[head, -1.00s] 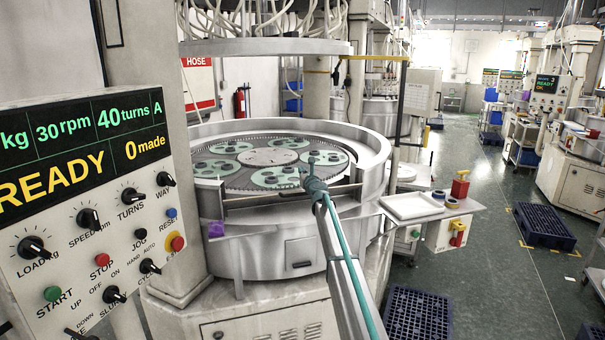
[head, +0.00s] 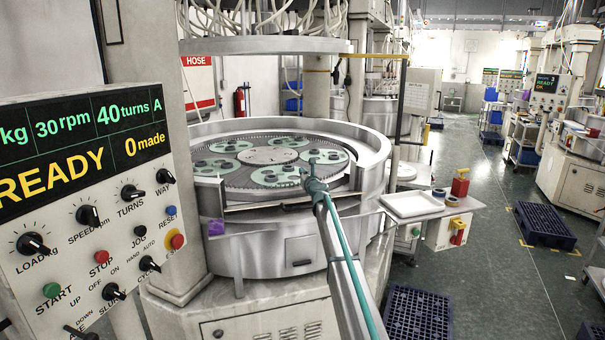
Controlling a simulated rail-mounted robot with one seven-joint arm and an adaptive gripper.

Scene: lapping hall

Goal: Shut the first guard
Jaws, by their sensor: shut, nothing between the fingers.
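The first guard appears to be the low metal front panel (head: 258,206) in the gap of the round rim of the nearest lapping machine. Its long top edge runs across the opening, below the level of the rim on either side, so the gap above it stands open. My gripper (head: 309,172) is at the middle of this opening, in front of the plate. It is shut with nothing held. It overlaps the panel in the picture, and I cannot tell whether it touches it.
The plate bears several green carriers (head: 275,177) around a central disc. The upper plate (head: 265,46) hangs above. A control panel (head: 90,210) stands at the left. A dark blue pallet (head: 418,315) lies on the floor.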

